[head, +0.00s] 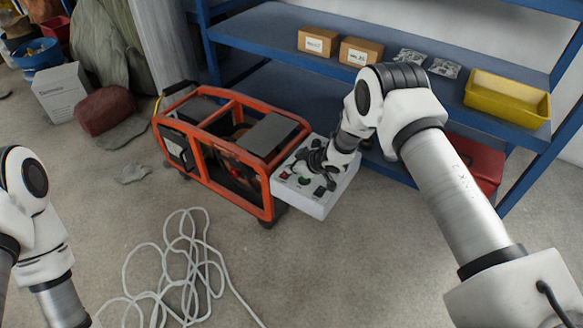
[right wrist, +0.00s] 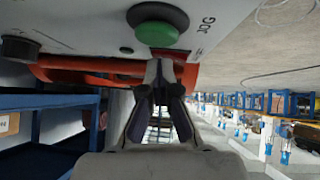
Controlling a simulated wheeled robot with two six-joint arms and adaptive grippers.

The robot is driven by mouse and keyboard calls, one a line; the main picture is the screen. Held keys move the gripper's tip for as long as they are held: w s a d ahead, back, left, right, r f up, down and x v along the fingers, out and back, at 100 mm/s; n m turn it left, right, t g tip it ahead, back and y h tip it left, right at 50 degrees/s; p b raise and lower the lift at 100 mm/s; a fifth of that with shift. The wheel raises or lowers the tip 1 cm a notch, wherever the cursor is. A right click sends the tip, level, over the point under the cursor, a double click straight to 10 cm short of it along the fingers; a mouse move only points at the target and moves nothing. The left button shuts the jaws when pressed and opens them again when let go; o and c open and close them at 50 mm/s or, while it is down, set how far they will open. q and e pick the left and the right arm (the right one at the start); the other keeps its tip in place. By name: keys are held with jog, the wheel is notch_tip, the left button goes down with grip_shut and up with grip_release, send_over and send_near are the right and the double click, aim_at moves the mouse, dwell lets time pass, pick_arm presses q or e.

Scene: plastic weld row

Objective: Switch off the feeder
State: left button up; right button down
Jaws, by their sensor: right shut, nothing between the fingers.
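A white control box (head: 318,207) stands against the right end of an orange-framed machine (head: 235,158). Its top carries a red control (head: 283,176), a green button (head: 304,181) and a dark control (head: 319,191). My right gripper (head: 309,166) is shut and empty, low over this panel, and hides part of it. In the right wrist view the gripper (right wrist: 163,68) is close to the panel, beside the green button (right wrist: 157,28) with a "JOG" label (right wrist: 206,24). A red part shows behind the fingertips. I cannot tell whether they touch anything. My left gripper is out of view.
Blue shelves (head: 290,45) with cardboard boxes (head: 360,51) and a yellow tray (head: 507,98) stand behind the panel. A red case (head: 476,162) is under the shelf. A loose white hose (head: 178,265) lies on the floor in front. The floor at lower middle is clear.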

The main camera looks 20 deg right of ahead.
jog(key=shift+s+f, duration=0.1)
jog(key=shift+s+a+p, duration=0.35)
jog(key=shift+s+a, duration=0.1)
jog(key=shift+a, duration=0.2)
jog(key=r+p, duration=0.4)
jog(key=r, duration=0.1)
jog(key=shift+s+a, duration=0.1)
jog(key=shift+a, duration=0.1)
jog(key=p+v, duration=0.2)
jog(key=v, duration=0.7)
jog(key=shift+s+d, duration=0.15)
jog(key=shift+s, duration=0.2)
